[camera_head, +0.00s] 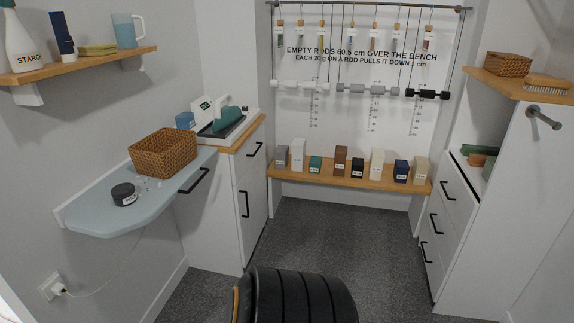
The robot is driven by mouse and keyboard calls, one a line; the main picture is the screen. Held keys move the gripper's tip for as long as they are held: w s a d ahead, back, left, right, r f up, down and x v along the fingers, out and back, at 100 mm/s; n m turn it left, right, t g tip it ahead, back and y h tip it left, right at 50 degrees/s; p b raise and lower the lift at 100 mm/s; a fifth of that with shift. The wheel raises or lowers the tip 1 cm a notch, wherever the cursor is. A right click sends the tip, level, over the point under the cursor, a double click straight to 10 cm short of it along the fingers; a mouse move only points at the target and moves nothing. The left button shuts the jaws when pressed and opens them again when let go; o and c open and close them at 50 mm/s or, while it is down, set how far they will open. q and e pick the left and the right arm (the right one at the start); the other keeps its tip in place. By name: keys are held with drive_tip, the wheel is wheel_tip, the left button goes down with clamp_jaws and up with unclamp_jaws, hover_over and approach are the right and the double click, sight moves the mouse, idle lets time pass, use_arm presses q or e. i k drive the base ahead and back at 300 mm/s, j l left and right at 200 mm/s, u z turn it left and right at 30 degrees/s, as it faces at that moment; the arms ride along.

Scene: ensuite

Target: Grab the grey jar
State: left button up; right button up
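Neither of my grippers shows in the head view.
A black ribbed rounded object (300,297) with a wooden edge stands at the bottom centre. A cabinet (225,205) bearing a scale-like device adjoins the shelf. Drawers (448,195) stand at the right. Several small blocks line the back bench (275,173). Carpet (335,235) is clear in the middle.

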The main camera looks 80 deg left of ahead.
sight(127, 202)
drive_tip(key=u, duration=3.85)
drive_tip(key=i+l+u, duration=0.25)
drive_tip(key=i+l, duration=0.25)
drive_tip(key=l, duration=0.25)
